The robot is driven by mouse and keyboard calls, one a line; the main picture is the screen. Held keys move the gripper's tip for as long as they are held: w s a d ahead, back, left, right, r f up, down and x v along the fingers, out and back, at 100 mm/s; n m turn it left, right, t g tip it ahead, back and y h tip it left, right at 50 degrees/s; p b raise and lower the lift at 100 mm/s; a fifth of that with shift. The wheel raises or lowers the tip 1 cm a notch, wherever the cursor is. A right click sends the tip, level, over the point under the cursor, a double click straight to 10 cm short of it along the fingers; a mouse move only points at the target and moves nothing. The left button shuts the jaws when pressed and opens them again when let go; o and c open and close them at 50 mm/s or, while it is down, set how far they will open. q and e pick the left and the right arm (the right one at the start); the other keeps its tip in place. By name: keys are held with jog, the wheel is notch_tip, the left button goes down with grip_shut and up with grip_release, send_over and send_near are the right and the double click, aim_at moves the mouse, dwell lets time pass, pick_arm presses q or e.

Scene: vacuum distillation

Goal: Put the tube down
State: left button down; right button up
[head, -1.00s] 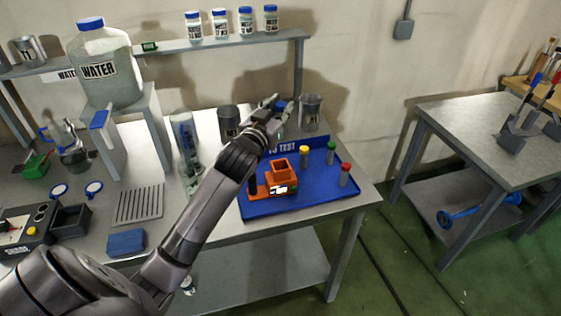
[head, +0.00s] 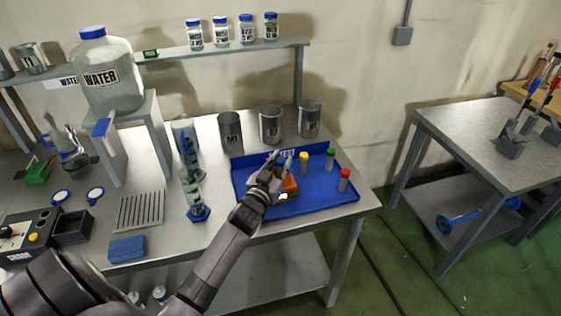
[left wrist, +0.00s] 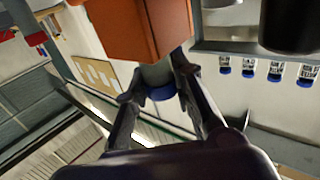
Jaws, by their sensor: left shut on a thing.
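My left gripper (head: 279,160) is over the blue tray (head: 315,203), just above the orange holder (head: 291,186). In the left wrist view, which is upside down, the gripper (left wrist: 165,88) is shut on a grey tube (left wrist: 156,73) with a blue cap (left wrist: 161,92). The tube's lower part meets the orange holder (left wrist: 140,28) and is hidden there; I cannot tell whether it is inside or behind it. Tubes with yellow (head: 303,163), green (head: 330,158) and red (head: 344,180) caps stand upright on the tray, right of the holder.
Metal beakers (head: 230,133), (head: 270,126), (head: 310,120) stand behind the tray. A glass apparatus on a blue base (head: 198,213) stands left of it. A water jug (head: 108,75) stands on a raised stand. A shelf (head: 210,48) with bottles runs behind.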

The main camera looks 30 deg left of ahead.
pick_arm(q)
jog(key=shift+f, duration=0.15)
jog(key=c, duration=1.4)
grip_release()
jog(key=shift+o, duration=0.2)
